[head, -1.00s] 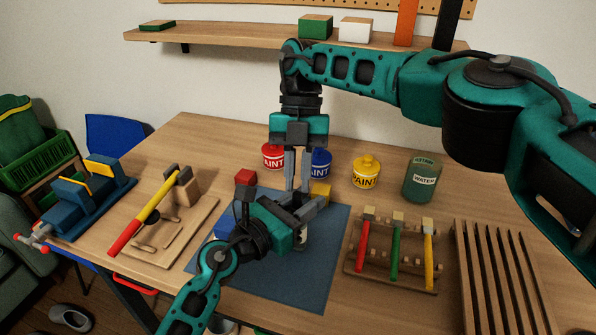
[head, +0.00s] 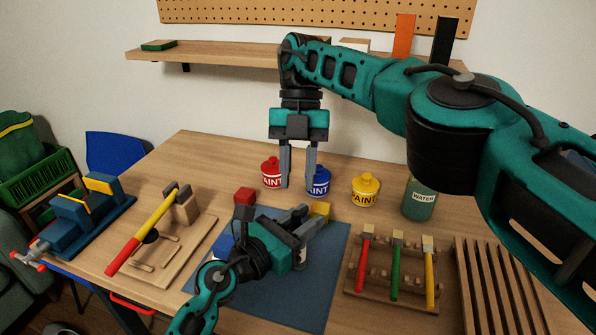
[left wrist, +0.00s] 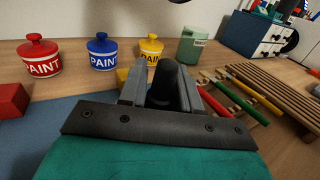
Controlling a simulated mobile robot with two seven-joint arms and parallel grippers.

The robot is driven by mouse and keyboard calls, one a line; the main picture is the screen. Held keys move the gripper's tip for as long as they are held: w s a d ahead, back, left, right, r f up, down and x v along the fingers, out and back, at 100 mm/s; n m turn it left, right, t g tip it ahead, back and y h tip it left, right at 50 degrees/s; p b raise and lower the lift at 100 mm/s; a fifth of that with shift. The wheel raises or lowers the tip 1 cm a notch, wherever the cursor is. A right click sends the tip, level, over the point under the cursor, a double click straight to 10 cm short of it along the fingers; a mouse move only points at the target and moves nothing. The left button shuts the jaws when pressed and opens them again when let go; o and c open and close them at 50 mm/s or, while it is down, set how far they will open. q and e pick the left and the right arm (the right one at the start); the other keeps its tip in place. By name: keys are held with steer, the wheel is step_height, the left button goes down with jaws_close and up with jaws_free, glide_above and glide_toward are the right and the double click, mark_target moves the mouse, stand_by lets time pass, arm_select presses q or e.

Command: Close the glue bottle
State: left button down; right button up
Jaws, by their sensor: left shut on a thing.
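My left gripper (head: 309,222) is low over the blue mat (head: 315,290), shut on the glue bottle (head: 302,258). Only a pale sliver of the bottle shows below the gripper in the head view. In the left wrist view a dark, round-topped piece (left wrist: 168,85) stands upright between the left fingers, at the bottle's top; I cannot tell how firmly it sits. My right gripper (head: 299,186) hangs above and behind the left one, fingers pointing down, apart and empty. It is clear of the bottle.
Red (head: 271,174), blue (head: 318,182) and yellow (head: 366,190) paint pots and a green water jar (head: 420,200) stand behind. Red (head: 244,197) and yellow (head: 320,210) blocks are near the left gripper. A tool rack (head: 392,275) is to the right. The mat's front is clear.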

arm_select(q)
steer(key=c, duration=1.1)
jaws_free()
steer(key=shift+a+f, duration=0.1)
steer(key=shift+f, duration=0.3)
steer(key=o, duration=0.4)
steer(key=shift+r, duration=0.15)
steer(key=v, duration=1.1)
steer(key=shift+s+a+b, duration=0.2)
steer(key=shift+b, duration=0.15)
steer(key=shift+s+a+r, duration=0.15)
steer(key=shift+s+a, duration=0.25)
steer(key=shift+a, duration=0.05)
